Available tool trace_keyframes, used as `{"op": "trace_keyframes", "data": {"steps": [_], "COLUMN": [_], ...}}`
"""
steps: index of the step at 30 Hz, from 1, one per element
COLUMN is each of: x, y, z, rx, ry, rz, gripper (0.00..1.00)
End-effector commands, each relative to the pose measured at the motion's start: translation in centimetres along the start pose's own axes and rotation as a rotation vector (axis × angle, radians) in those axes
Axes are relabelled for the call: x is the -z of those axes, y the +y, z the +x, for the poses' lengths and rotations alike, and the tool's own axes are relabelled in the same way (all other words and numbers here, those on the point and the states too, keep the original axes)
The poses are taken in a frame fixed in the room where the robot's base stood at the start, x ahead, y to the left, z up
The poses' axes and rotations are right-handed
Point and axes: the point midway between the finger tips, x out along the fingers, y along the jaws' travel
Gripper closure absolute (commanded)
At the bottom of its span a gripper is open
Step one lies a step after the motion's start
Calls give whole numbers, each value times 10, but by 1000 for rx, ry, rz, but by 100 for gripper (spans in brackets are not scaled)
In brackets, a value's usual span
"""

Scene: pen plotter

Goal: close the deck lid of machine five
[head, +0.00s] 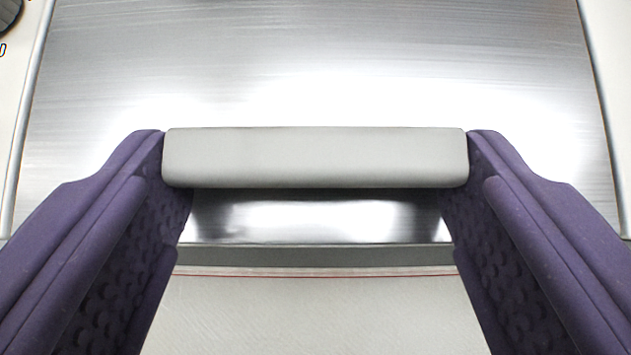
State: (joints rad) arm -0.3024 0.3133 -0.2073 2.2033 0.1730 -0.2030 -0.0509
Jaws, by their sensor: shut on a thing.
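A brushed-metal deck lid (300,60) fills the upper part of the head view, with bright glare across it. A pale grey bar handle (315,158) lies level across the lid near its lower edge. My gripper (315,160) has purple fingers, one at each end of the handle, and is shut on it lengthwise. The lid's lower edge (315,256) shows as a grey strip between the fingers. I cannot tell from this view how far the lid is open. No machine number is in view.
A pale surface with a thin red line (315,274) lies below the lid's edge. A dark knob (8,14) sits at the top left on a cream panel (20,75). A cream panel also borders the lid at the right.

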Motion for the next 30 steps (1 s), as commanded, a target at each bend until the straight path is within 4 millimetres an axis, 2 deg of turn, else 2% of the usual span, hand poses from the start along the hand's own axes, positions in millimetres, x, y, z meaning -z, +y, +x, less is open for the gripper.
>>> {"op": "trace_keyframes", "data": {"steps": [1, 3, 4, 6, 17, 27, 30], "x": [-12, -12, -12, -12, -11, -3, -4], "y": [0, 0, 0, 0, 0, -1, -1], "z": [2, 2, 2, 2, -3, -65, -76], "rx": [-1, -1, -1, -1, -1, 2, 1], "ry": [-28, -29, -29, -29, -28, -15, -12], "rz": [-2, -2, -2, -2, -2, -2, -3], "gripper": [76, 76, 17, 1, 0, 0, 0]}}
